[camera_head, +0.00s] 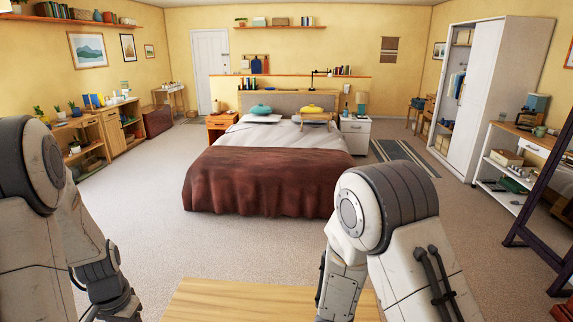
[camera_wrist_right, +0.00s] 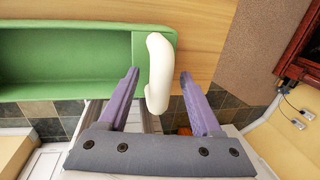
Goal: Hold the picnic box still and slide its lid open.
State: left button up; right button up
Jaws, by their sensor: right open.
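The green picnic box (camera_wrist_right: 60,32) shows in the right wrist view at the upper left, cut off by the picture's edge. Its long recessed inside faces the camera, and a flat green part (camera_wrist_right: 141,45) lies at its right end. A white curved handle (camera_wrist_right: 160,60) stands at that end. My right gripper (camera_wrist_right: 159,73) is open, with one purple finger on each side of the handle. Gaps show between the handle and both fingers. In the head view both arms reach down, and neither gripper nor the box shows there. I cannot tell where the lid's edges are.
A wooden tabletop (camera_head: 225,299) is at the bottom of the head view; it also shows around the box in the right wrist view (camera_wrist_right: 200,45). Beyond it are free carpet and a bed (camera_head: 265,180). A dark-framed stand (camera_head: 541,200) is at the right.

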jog(key=shift+r, duration=0.1)
notch_tip(320, 180, up, 12)
jog(key=a, duration=0.2)
jog(key=shift+a+f, duration=0.15)
jog(key=shift+f, duration=0.05)
jog(key=o, duration=0.5)
dwell(0.4)
jog(key=r+p, duration=0.2)
jog(key=p, duration=0.1)
jog(key=a+r+p, duration=0.1)
jog(key=r+p, duration=0.4)
jog(key=p, duration=0.1)
jog(key=shift+a+r, duration=0.3)
jog(key=shift+r, duration=0.1)
